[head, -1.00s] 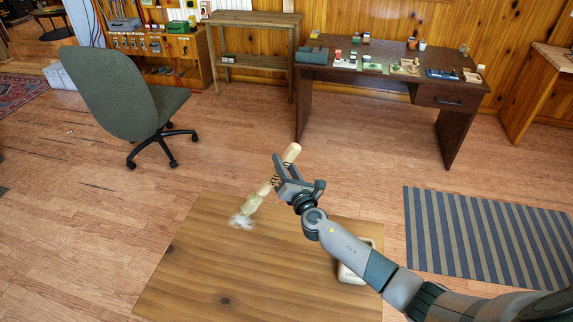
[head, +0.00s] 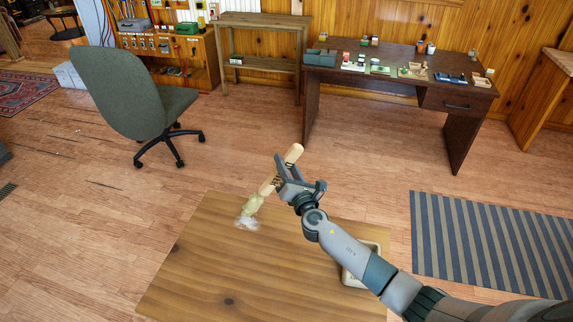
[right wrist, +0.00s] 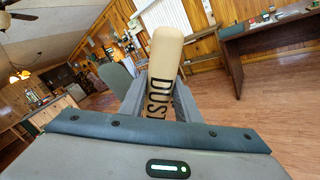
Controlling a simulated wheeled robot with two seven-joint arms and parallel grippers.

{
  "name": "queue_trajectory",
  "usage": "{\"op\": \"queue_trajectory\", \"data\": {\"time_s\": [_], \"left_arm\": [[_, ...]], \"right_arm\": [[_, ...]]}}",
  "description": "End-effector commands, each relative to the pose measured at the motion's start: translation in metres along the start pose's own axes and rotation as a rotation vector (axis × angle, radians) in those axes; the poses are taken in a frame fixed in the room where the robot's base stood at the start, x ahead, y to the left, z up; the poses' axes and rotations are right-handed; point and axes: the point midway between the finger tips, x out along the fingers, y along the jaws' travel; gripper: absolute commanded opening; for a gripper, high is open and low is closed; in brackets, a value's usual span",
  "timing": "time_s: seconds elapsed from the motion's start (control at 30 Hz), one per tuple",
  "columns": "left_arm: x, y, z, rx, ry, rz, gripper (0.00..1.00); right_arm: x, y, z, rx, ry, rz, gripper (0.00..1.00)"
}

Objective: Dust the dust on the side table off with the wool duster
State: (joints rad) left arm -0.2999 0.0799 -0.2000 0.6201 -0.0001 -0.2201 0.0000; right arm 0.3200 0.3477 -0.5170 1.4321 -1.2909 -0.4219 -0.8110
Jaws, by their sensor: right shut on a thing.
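The wool duster (head: 253,204) has a pale wooden handle and a cream wool head. My right gripper (head: 279,181) is shut on its handle, above the far part of the side table. The duster is tilted, with its head down toward the table top. A whitish-grey dust patch (head: 247,223) shows on the wooden side table (head: 230,270), right at the wool head. I cannot tell whether the head touches the table. In the right wrist view the handle (right wrist: 165,60) stands between the fingers, with dark lettering on it. My left gripper is not in view.
A pale container (head: 350,277) stands on the table's right side, partly hidden by my right arm. A green office chair (head: 130,95), a dark desk (head: 400,80) with small items and a striped rug (head: 490,245) lie beyond. The table's left and near parts look clear.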

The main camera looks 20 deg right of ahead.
Motion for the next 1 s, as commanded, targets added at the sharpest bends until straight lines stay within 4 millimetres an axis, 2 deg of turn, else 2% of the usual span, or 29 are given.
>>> {"op": "queue_trajectory", "data": {"time_s": [1.0], "left_arm": [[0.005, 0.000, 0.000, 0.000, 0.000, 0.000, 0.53]], "right_arm": [[0.014, 0.017, -0.013, 0.000, 0.002, 0.000, 0.05]]}}
